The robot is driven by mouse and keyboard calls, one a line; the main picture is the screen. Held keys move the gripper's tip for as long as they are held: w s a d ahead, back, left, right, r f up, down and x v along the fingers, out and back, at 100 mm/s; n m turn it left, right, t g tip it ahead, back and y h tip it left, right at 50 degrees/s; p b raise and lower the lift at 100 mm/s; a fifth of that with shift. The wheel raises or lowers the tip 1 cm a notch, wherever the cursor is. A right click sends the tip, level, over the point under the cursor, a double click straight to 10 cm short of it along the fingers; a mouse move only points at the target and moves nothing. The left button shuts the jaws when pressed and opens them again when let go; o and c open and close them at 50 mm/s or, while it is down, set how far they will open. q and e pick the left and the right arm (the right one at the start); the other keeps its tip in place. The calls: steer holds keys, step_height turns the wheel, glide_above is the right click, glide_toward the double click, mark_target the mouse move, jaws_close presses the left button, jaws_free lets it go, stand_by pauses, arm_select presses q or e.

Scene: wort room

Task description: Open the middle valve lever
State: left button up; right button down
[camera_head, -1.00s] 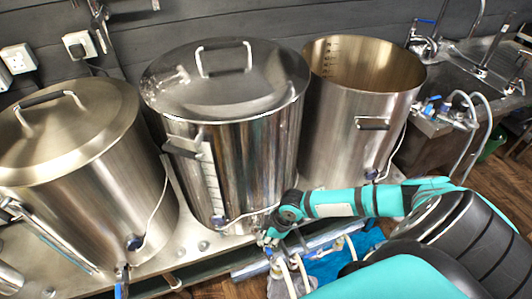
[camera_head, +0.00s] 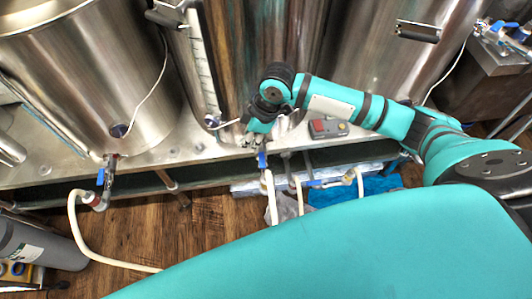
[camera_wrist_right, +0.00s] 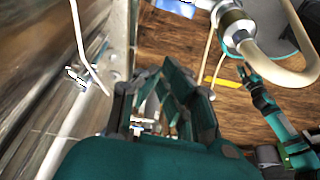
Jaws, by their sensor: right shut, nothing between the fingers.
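The middle valve lever (camera_head: 262,160) is a small blue handle below the centre kettle, standing about upright above a pale hose. My right gripper (camera_head: 256,138) is just above it, with the fingers shut and nothing held. I cannot tell whether the fingertips touch the lever. In the right wrist view my right gripper (camera_wrist_right: 165,95) points away from the camera, and its fingers partly hide what lies beyond.
The left valve's blue lever (camera_head: 100,177) and another blue lever (camera_head: 315,183) flank the middle one. A red and grey control box (camera_head: 328,128) is close behind my right forearm. Pale hoses hang below the bench edge. A grey cylinder (camera_head: 40,240) stands at lower left.

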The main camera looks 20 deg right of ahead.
mark_target(261, 154)
arm_select(q)
steer(key=shift+w+a+f, duration=0.15)
steer(key=shift+w+a, duration=0.05)
steer(key=shift+a, duration=0.25)
arm_select(e)
step_height(261, 154, down, 9)
steer(key=shift+d+f, duration=0.15)
arm_select(q)
steer(key=shift+a, duration=0.15)
arm_select(e)
steer(key=shift+s, duration=0.1)
steer(key=shift+s+d+p, duration=0.3)
steer(key=shift+d+p, duration=0.3)
steer(key=shift+p, duration=0.45)
arm_select(q)
steer(key=shift+a+r, duration=0.2)
steer(key=shift+r, duration=0.55)
